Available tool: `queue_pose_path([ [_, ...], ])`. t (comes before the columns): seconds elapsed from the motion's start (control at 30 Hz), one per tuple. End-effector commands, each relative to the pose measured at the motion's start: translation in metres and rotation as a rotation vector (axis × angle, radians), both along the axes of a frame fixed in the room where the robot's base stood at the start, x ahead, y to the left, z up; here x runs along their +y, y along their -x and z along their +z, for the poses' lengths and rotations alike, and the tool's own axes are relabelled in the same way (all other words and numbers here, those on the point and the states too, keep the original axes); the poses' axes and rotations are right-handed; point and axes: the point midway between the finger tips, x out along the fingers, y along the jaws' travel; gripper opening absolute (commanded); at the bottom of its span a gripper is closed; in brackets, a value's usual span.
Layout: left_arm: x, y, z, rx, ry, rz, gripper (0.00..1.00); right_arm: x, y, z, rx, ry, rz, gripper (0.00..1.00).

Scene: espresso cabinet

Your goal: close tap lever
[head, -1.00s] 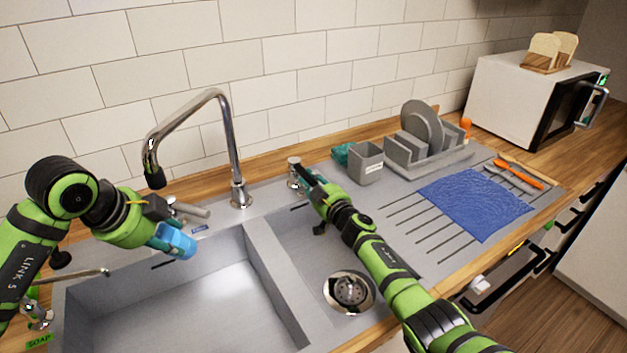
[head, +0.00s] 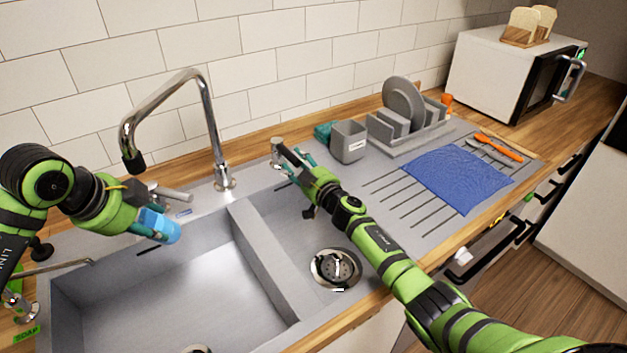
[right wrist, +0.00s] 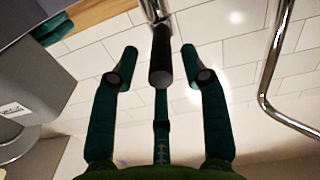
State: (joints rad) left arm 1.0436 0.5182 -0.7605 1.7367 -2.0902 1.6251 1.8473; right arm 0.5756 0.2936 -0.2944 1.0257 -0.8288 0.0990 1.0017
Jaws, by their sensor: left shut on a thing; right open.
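The chrome tap (head: 212,130) stands behind the sink with its bent spout over the left basin. A tap lever with a dark cylindrical grip (right wrist: 161,58) shows in the right wrist view, between my right fingers and apart from both. My right gripper (head: 298,162) is open around it at the back of the sink; it also shows in the right wrist view (right wrist: 159,66). A metal lever (head: 172,193) lies left of the tap, close to my left gripper (head: 150,218). My left gripper is shut on a blue cup-like thing (head: 162,228) above the left basin's back edge.
A grey caddy (head: 348,142) and a dish rack (head: 405,125) stand right of my right gripper. A blue cloth (head: 458,178) lies on the drainboard. The sink divider (head: 262,258) runs between the basins. The tiled wall (head: 290,65) is close behind the tap.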

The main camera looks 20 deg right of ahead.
Motion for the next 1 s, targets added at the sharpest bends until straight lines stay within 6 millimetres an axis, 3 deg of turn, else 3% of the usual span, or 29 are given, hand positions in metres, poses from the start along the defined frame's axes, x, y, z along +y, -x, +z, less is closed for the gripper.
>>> queue_pose_path([
  [0.5, 0.0, 0.0, 0.0, -0.001, 0.001, 0.0, 0.1, -0.012, 0.082, -0.002, 0.004, -0.002, 0.005, 0.46],
  [0.7, 0.0, 0.0, 0.0, -0.001, 0.001, 0.0, 0.1, -0.015, 0.096, -0.001, 0.002, -0.003, 0.004, 0.46],
  [1.0, 0.0, 0.0, 0.0, -0.001, 0.001, 0.0, 0.1, -0.015, 0.098, -0.001, 0.001, -0.003, 0.004, 0.46],
])
